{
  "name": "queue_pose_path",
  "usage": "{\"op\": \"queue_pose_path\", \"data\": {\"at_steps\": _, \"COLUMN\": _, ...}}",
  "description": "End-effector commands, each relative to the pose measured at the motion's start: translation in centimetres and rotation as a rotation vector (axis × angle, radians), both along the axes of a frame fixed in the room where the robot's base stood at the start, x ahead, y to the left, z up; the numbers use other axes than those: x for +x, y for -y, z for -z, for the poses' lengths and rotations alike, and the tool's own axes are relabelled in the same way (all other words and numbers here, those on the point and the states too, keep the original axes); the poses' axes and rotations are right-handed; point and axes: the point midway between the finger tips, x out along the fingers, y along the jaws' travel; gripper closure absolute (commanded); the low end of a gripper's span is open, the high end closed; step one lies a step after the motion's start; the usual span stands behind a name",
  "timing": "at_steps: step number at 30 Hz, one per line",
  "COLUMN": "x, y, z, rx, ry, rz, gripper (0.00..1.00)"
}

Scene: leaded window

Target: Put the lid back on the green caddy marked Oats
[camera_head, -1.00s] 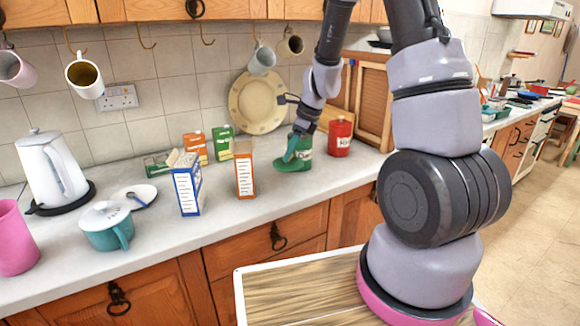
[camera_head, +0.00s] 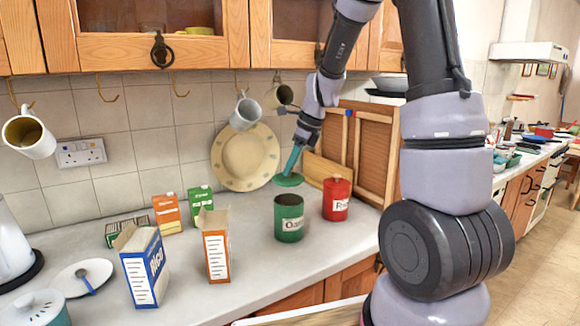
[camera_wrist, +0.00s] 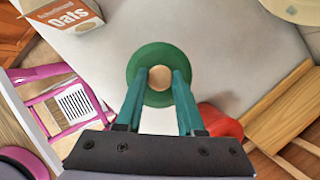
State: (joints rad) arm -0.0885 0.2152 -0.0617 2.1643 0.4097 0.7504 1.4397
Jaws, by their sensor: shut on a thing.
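The green caddy marked Oats (camera_head: 289,218) stands upright on the counter. Its top is open, with a dark inside. My gripper (camera_head: 292,165) is shut on the green lid (camera_head: 287,180) and holds it above the caddy, apart from it, slightly behind its mouth in the head view. In the wrist view, the teal fingers of my gripper (camera_wrist: 160,78) close on the pale round knob of the lid (camera_wrist: 160,52). The lid hides what is straight below it there; the caddy does not show in that view.
A red caddy (camera_head: 336,199) stands close right of the green one. An orange-and-white open box (camera_head: 216,254) and a blue box (camera_head: 143,268) stand left. A plate (camera_head: 244,160) and a wooden frame (camera_head: 355,150) lean behind. Mugs hang above. The counter front is clear.

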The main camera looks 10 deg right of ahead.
Motion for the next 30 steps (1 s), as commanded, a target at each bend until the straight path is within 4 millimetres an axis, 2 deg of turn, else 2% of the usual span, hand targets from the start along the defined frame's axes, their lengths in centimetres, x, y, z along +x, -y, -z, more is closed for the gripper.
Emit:
{"op": "queue_pose_path", "data": {"at_steps": 6, "x": -0.1, "y": 0.0, "z": 2.3, "rx": 0.001, "ry": -0.004, "rz": 0.001, "gripper": 1.00}}
{"op": "queue_pose_path", "data": {"at_steps": 15, "x": 0.0, "y": 0.0, "z": 4.6, "rx": 0.001, "ry": -0.001, "rz": 0.001, "gripper": 1.00}}
{"op": "queue_pose_path", "data": {"at_steps": 30, "x": 0.0, "y": 0.0, "z": 5.3, "rx": 0.000, "ry": 0.000, "rz": 0.001, "gripper": 1.00}}
